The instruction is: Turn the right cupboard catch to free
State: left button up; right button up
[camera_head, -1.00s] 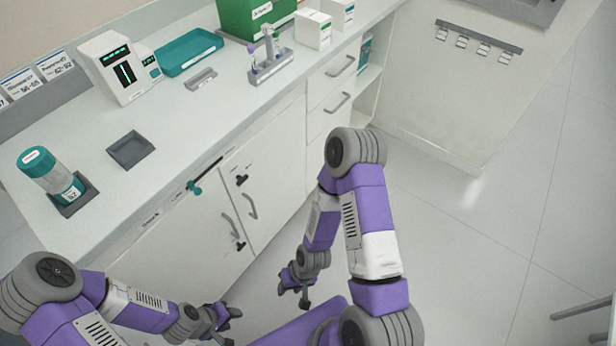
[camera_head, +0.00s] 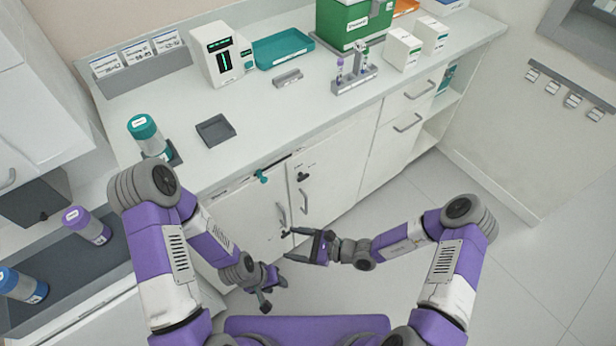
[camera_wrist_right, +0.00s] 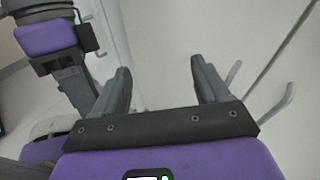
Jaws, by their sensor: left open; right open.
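The cupboard has two white doors. The right door (camera_head: 335,172) has a small black catch (camera_head: 303,177) near its upper left corner, above a grey bar handle (camera_head: 303,201). Whether it is turned is too small to tell. A teal-knobbed piece (camera_head: 262,176) with a dark rod lies along the top of the left door. My right gripper (camera_head: 288,245) is open and empty, below the catch and in front of the doors' lower part. In the right wrist view its fingers (camera_wrist_right: 162,78) are spread with nothing between. My left gripper (camera_head: 275,292) is open and empty, lower and further left.
The left door (camera_head: 245,222) has its own grey handle beside the right gripper. Drawers (camera_head: 405,105) stand to the right. The counter above holds a teal tray (camera_head: 284,48), a tube rack (camera_head: 354,82) and a teal-capped jar (camera_head: 147,135). The floor (camera_head: 400,215) at right is clear.

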jog(key=w+d+r+m+t+h+p, duration=0.1)
jog(key=w+d+r+m+t, duration=0.25)
jog(key=w+m+t, duration=0.45)
jog(key=m+t+h, duration=0.1)
jog(key=t+h, duration=0.2)
jog(key=h, duration=0.1)
send_near(305, 179)
pick_arm(q)
jog(key=shift+f+b, duration=0.1)
jog(key=shift+b, duration=0.8)
pick_arm(e)
jog(key=shift+m, duration=0.3)
jog(key=shift+x, duration=4.15)
jog(key=shift+a, duration=0.1)
jog(key=c, duration=1.1)
